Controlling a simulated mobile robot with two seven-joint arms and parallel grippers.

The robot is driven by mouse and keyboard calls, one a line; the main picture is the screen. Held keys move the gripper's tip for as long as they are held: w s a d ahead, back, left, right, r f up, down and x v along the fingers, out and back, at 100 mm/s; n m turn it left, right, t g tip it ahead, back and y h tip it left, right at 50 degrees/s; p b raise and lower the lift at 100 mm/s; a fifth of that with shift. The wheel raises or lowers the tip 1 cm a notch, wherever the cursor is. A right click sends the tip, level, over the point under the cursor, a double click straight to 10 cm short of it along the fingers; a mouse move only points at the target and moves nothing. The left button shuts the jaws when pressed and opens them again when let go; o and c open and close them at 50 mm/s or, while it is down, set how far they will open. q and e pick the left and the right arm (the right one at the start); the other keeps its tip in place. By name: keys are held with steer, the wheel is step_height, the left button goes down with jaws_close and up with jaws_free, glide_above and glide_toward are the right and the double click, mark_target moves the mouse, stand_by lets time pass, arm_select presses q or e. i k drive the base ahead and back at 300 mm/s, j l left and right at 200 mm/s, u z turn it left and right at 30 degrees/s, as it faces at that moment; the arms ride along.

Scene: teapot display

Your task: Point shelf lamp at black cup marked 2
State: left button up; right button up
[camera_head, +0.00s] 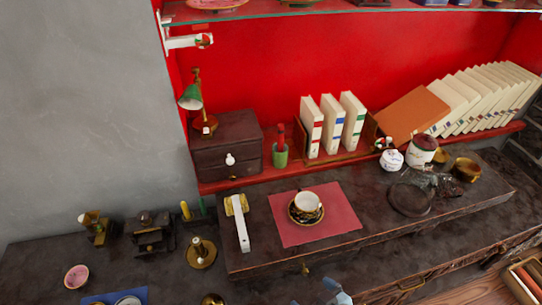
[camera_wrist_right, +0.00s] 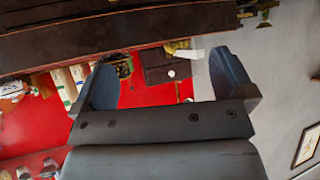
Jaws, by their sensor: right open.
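The shelf lamp (camera_head: 191,97) has a green shade on a brass stem and stands on a dark wooden box (camera_head: 225,140) at the back left. Its shade hangs left of the stem and faces downward. A dark cup with gold trim (camera_head: 308,206) sits on a saucer on the red mat (camera_head: 331,228); no number is readable. My right gripper (camera_head: 335,292) shows only its blue-grey fingertips at the bottom edge, in front of the mat. In the right wrist view the right gripper (camera_wrist_right: 165,70) is open and empty. My left gripper is not in view.
A white-and-gold handled object (camera_head: 240,222) lies left of the mat. Books (camera_head: 333,125) and a green pot (camera_head: 280,154) stand along the back. A glass shelf (camera_head: 350,13) overhangs the lamp. Jars (camera_head: 423,149) stand right. Brass items (camera_head: 201,253) crowd the lower left counter.

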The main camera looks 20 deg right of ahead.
mark_target(191, 99)
steer(key=j+u, duration=0.45)
steer(key=i+j+u, duration=0.2)
steer(key=j+u, duration=0.2)
